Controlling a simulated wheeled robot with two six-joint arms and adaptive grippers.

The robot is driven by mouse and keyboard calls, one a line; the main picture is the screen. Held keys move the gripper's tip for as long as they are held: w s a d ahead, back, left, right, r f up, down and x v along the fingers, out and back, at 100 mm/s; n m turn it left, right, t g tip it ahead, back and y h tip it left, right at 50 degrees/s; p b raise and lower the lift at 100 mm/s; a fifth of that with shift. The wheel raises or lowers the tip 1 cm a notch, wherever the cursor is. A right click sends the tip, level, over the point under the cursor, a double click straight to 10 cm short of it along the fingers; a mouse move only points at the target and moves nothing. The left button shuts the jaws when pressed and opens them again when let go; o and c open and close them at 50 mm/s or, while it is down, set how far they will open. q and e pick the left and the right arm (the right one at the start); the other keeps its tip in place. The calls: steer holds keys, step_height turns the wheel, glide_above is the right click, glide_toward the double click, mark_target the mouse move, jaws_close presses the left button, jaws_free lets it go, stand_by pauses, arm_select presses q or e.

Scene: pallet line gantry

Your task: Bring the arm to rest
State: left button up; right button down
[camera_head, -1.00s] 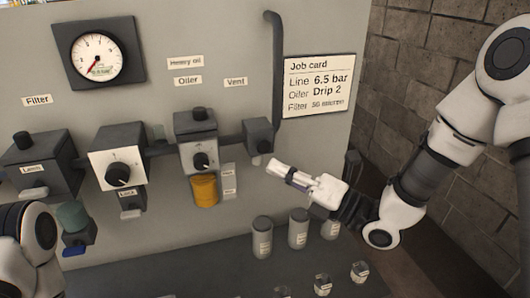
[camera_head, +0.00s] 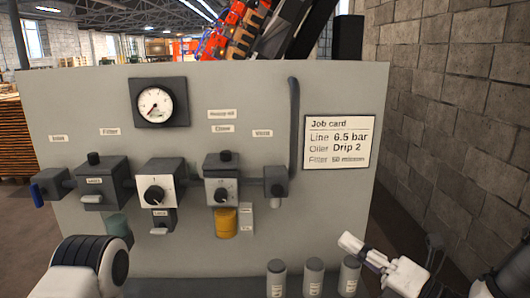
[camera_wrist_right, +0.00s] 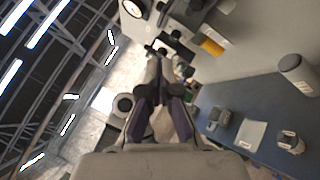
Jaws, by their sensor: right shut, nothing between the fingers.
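My right gripper (camera_head: 362,248) is at the lower right of the head view, in front of the grey panel's lower right part. It is shut and empty, apart from everything around it. In the right wrist view its dark fingers (camera_wrist_right: 160,95) come together at the middle. My left arm shows only as a white and dark link at the lower left of the head view; its gripper is out of view.
The upright grey panel (camera_head: 60,110) carries a gauge (camera_head: 155,104), valve boxes and a job card (camera_head: 338,142). Several grey canisters (camera_head: 313,274) stand on the shelf (camera_wrist_right: 240,95) below. A block wall (camera_head: 450,120) is at right, with a narrow gap before it.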

steer(key=a+f+m+g+h, duration=0.2)
steer(key=a+f, duration=0.1)
steer(key=f, duration=1.1)
steer(key=s+d+f+m+g+h, duration=0.1)
steer(key=s+f+m+g+h, duration=0.2)
steer(key=f, duration=0.7)
steer(key=s+d+f+m+g+h, duration=0.1)
steer(key=s+f+m+h, duration=0.3)
steer(key=f, duration=0.6)
steer(key=s+d+f+m+g+h, duration=0.3)
steer(key=s+m, duration=0.5)
steer(key=m, duration=0.4)
steer(key=s+d+f+m+g+h, duration=0.3)
steer(key=s+d+f+m+g, duration=0.2)
steer(key=m, duration=0.8)
steer(key=s+d+f, duration=0.1)
steer(key=s+f, duration=0.2)
steer(key=s, duration=0.1)
steer(key=shift+s+d, duration=0.15)
steer(key=shift+d, duration=0.1)
